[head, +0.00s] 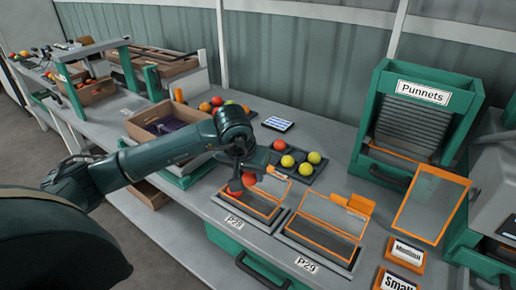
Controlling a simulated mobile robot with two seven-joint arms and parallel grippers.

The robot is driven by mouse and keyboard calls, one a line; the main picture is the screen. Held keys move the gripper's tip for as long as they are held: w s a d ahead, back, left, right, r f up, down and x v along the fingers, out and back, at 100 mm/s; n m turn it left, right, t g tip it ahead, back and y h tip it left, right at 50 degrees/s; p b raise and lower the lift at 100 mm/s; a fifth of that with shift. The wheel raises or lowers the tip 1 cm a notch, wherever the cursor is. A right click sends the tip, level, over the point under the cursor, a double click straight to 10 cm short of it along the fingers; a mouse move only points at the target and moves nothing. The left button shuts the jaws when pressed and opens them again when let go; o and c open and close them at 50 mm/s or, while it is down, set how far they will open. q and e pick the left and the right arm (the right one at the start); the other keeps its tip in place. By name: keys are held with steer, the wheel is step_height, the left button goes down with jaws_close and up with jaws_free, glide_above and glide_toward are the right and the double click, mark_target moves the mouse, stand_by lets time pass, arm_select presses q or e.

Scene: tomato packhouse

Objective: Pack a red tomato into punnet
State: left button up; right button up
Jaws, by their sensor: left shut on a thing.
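My left gripper (243,181) reaches in from the left and is shut on a red tomato (249,179), just over the back left part of the punnet at P28 (262,219). The fingers partly hide the tomato. A second dark red patch shows beside the fingers; I cannot tell whether it is another tomato. The P28 punnet is clear with an orange rim and its lid stands open. A similar open punnet at P29 (318,246) looks empty. A dark tray (300,177) behind holds a red tomato (278,145) and several yellow ones (287,161). My right gripper is out of view.
A green punnet dispenser (420,115) stands at the back right. An orange-framed clear panel (430,204) is in front of it. Label blocks (405,252) lie at the front right. A brown crate (150,124) and loose tomatoes (217,101) are on the bench to the left.

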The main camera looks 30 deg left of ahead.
arm_select(q)
steer(key=shift+w+a, duration=0.15)
steer(key=shift+a, duration=0.05)
steer(key=shift+s+f+b, duration=0.25)
steer(key=shift+f+b, duration=0.25)
steer(key=shift+f, duration=0.55)
step_height(320, 180, down, 3)
steer(key=shift+r+b, duration=0.2)
steer(key=shift+b, duration=0.85)
steer(key=shift+f+b, duration=0.6)
steer(key=shift+f, duration=0.1)
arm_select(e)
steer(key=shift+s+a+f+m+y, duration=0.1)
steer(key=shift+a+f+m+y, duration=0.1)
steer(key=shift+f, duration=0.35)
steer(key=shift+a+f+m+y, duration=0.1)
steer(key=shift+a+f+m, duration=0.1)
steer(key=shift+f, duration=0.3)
